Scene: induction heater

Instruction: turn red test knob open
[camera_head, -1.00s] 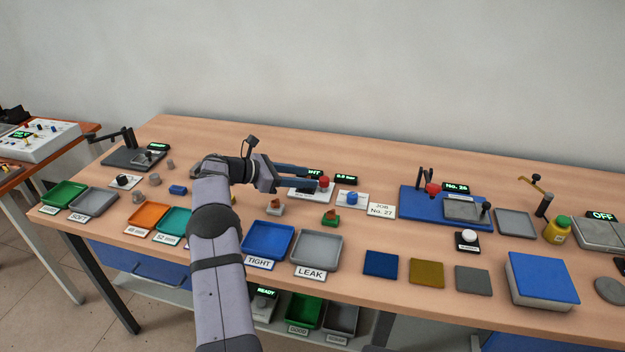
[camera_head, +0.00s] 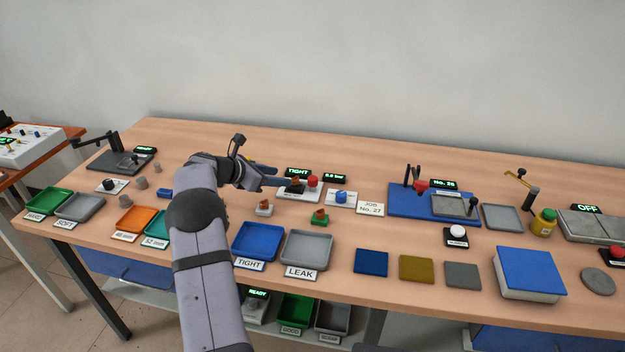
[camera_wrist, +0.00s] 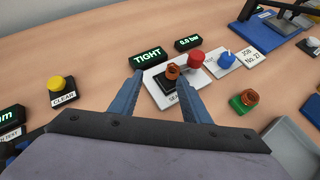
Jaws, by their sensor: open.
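The red knob (camera_head: 312,181) stands at the right end of a small white labelled plate at the back middle of the table. It also shows in the wrist view (camera_wrist: 195,57). On the same plate, left of the knob, an orange-brown fitting (camera_wrist: 172,72) sits on a black block. My gripper (camera_wrist: 160,79) is open and empty. In the wrist view its fingers point toward the plate, one on each side of the fitting's near area, and the red knob is beyond the right fingertip. In the head view my gripper (camera_head: 288,180) reaches in from the left.
Displays reading TIGHT (camera_wrist: 147,54) and a bar value (camera_wrist: 188,43) stand behind the plate. A blue knob (camera_wrist: 228,60) on a white plate is to the right. Another fitting on a green block (camera_wrist: 243,102) stands in front. TIGHT and LEAK trays (camera_head: 307,248) lie nearer.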

